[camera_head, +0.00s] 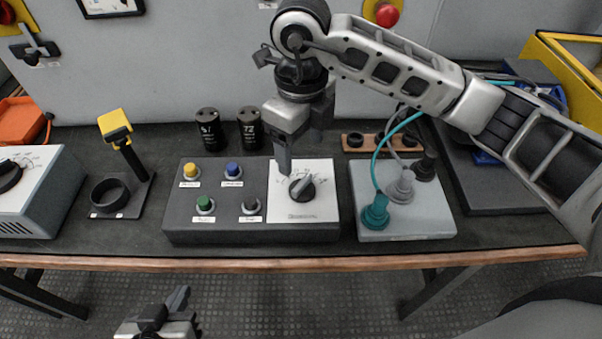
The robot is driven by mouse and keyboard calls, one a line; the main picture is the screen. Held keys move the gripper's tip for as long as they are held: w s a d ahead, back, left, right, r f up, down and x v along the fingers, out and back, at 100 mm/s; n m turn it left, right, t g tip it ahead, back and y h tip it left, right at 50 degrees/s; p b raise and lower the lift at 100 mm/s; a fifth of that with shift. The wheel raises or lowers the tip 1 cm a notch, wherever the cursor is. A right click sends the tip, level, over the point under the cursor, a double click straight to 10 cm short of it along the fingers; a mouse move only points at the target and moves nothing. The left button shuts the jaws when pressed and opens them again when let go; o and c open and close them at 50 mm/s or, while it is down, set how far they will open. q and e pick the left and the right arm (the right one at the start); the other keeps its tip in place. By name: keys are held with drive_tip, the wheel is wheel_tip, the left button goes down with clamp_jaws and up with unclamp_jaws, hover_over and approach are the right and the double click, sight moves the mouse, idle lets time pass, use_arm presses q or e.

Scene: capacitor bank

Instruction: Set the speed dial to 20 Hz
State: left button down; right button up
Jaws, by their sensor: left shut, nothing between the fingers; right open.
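The speed dial (302,188) is a black knob on a white plate with small printed marks around it. The plate is on the right half of a dark control box (235,238). The knob's pointer setting and the numbers are too small to read. My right gripper (300,150) is open and points down just above and behind the dial. One finger hangs close to the dial's upper left edge; I cannot tell whether it touches. My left gripper (172,312) is shut and empty, low in front of the bench edge.
Yellow (190,170), blue (233,170), green (204,204) and black (250,205) buttons sit left of the dial. Two black capacitors (208,130) stand behind the box. A grey box (405,222) with teal and grey plugs stands right.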

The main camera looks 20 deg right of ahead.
sight(301, 181)
wheel_tip(301, 181, down, 9)
drive_tip(key=shift+r, duration=0.15)
drive_tip(key=c, duration=1)
